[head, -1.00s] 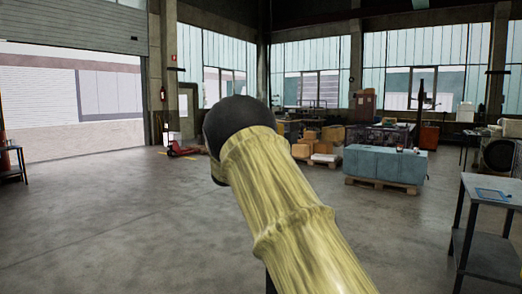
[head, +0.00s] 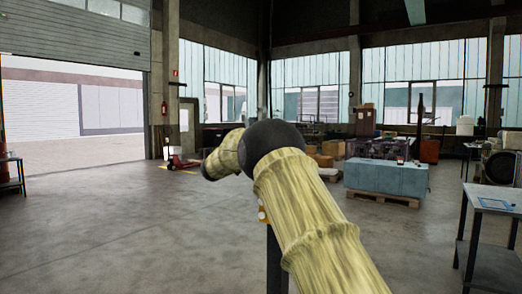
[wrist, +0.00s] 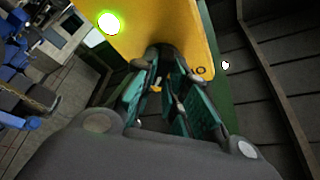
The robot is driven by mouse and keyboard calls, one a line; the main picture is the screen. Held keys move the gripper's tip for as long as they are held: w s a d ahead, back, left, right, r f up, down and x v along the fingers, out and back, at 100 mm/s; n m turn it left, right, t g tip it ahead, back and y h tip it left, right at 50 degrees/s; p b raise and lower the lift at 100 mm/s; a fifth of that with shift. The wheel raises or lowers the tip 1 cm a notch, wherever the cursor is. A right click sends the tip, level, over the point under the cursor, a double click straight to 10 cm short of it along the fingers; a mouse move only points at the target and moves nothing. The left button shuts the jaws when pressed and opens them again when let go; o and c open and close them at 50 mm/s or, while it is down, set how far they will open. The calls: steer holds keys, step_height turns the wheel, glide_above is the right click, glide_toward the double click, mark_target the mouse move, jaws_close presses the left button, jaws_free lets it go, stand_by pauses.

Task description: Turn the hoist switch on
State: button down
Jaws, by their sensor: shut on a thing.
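In the wrist view a yellow panel (wrist: 150,25), which looks like the hoist switch box, fills the top middle. A round green lamp (wrist: 110,22) glows at its upper left. My gripper (wrist: 166,62) has its teal fingers against the panel's lower part, shut on a small dark part between the tips, seemingly the hoist switch (wrist: 165,50). The fingers hide most of that part, so its position cannot be read.
In the head view a blue block (head: 386,178) on a pallet stands right of centre, and a grey table (head: 492,200) is at the right edge. A red pallet jack (head: 178,162) stands at the back left. The floor on the left is clear.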

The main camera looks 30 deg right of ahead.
steer(key=shift+s+d+r, duration=0.1)
steer(key=shift+d+r, duration=0.05)
steer(key=shift+r, duration=0.45)
steer(key=c, duration=1.7)
jaws_free()
steer(key=shift+c, duration=0.2)
steer(key=o, duration=0.3)
steer(key=shift+f, duration=0.1)
steer(key=shift+d+f, duration=0.15)
steer(key=shift+f, duration=0.15)
steer(key=v, duration=1.1)
steer(key=shift+a+f, duration=0.2)
steer(key=shift+a, duration=0.2)
steer(key=shift+f, duration=0.1)
